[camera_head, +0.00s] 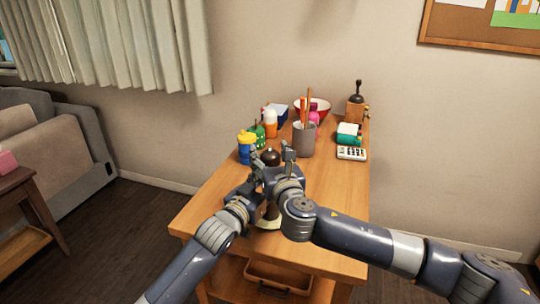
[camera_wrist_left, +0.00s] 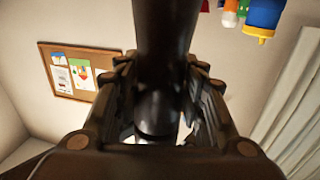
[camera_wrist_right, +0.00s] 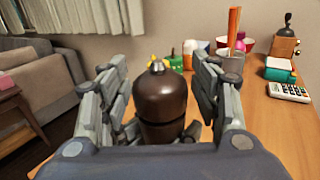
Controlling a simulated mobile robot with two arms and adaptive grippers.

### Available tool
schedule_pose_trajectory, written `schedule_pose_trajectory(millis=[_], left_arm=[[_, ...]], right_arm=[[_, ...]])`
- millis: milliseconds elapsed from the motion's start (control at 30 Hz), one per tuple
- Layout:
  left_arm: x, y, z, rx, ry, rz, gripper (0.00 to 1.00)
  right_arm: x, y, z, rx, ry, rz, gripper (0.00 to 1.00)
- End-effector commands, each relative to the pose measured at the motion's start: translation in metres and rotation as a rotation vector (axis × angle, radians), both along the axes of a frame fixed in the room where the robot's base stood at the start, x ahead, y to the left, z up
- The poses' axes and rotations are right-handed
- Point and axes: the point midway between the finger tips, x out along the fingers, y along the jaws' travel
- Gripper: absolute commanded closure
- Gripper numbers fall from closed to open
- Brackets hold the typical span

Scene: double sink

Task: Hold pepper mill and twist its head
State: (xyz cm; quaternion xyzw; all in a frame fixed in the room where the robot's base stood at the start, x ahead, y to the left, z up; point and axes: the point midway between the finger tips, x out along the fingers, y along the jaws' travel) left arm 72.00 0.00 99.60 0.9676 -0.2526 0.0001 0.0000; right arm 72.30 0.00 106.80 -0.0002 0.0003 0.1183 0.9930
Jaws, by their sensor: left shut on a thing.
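The pepper mill is dark brown with a round head (camera_head: 271,156) and stands upright near the front of the wooden table. Its head fills the middle of the right wrist view (camera_wrist_right: 160,105), with a small metal knob on top. My left gripper is shut on the mill's body (camera_wrist_left: 165,35), low down; in the head view it is mostly hidden by my right arm. My right gripper (camera_head: 273,160) is open, its fingers on both sides of the head; gaps show between fingers and head in the right wrist view. The mill's base is partly hidden.
A calculator (camera_head: 351,153) and a coffee grinder (camera_head: 355,108) are at the right. The table's right front is clear.

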Motion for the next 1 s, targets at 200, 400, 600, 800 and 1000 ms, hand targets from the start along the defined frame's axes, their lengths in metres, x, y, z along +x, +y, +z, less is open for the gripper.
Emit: schedule_pose_trajectory(millis=[200,400,600,800,1000], left_arm=[[0.000,0.000,-0.001,0.000,0.001,0.000,0.89],[0.000,0.000,-0.001,0.000,0.001,0.000,0.89],[0.000,0.000,-0.001,0.000,0.001,0.000,0.89],[0.000,0.000,-0.001,0.000,0.001,0.000,0.89],[0.000,0.000,-0.001,0.000,0.001,0.000,0.89]], right_arm=[[0.000,0.000,0.000,0.000,0.000,0.001,0.37],[-0.005,0.000,0.000,0.001,0.000,0.003,0.37],[-0.029,-0.007,0.000,0.001,0.000,0.003,0.37],[-0.067,-0.016,-0.001,0.001,0.002,0.003,0.37],[-0.099,-0.024,-0.001,0.000,0.000,0.002,0.37]])
